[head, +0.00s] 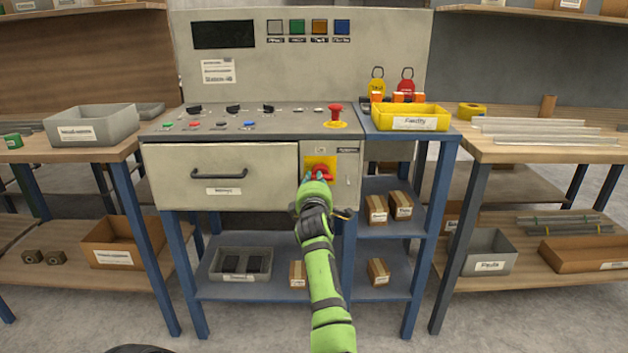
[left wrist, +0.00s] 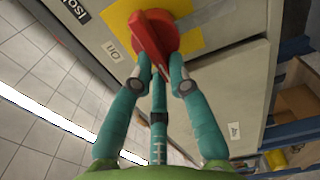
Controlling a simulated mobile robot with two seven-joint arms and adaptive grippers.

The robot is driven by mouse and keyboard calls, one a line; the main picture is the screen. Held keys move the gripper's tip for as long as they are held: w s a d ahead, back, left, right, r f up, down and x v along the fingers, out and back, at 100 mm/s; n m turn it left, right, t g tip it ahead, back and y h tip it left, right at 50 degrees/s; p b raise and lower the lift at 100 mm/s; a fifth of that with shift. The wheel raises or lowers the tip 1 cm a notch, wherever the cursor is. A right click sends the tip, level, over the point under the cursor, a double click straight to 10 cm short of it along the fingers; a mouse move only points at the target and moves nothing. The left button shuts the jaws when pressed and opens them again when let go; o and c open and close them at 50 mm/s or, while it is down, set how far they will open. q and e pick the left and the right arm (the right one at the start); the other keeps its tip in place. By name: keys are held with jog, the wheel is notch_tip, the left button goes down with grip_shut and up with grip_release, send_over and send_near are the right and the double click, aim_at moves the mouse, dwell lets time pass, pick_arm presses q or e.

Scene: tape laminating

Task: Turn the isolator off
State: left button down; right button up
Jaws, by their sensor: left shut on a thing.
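The isolator is a red rotary handle (head: 322,172) on a yellow plate (head: 311,160), on the front of the grey console right of the drawer. In the left wrist view the red handle (left wrist: 152,38) sits on its round red base, with an "On" label beside it. My left gripper (head: 318,181) is at the handle; in the left wrist view its teal fingers (left wrist: 160,78) are shut on the handle's near end. In the head view the gripper hides the lower part of the handle. My right gripper is not in view.
A red emergency stop button (head: 336,112) stands on the console top above the isolator. A drawer handle (head: 219,174) sticks out to the left. A yellow tray (head: 410,117) with padlocks behind it is at the right. Small boxes (head: 378,209) lie on the shelves below.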

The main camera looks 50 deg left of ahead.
pick_arm(q)
jog(key=c, duration=1.2)
grip_release()
jog(key=shift+v, duration=3.8)
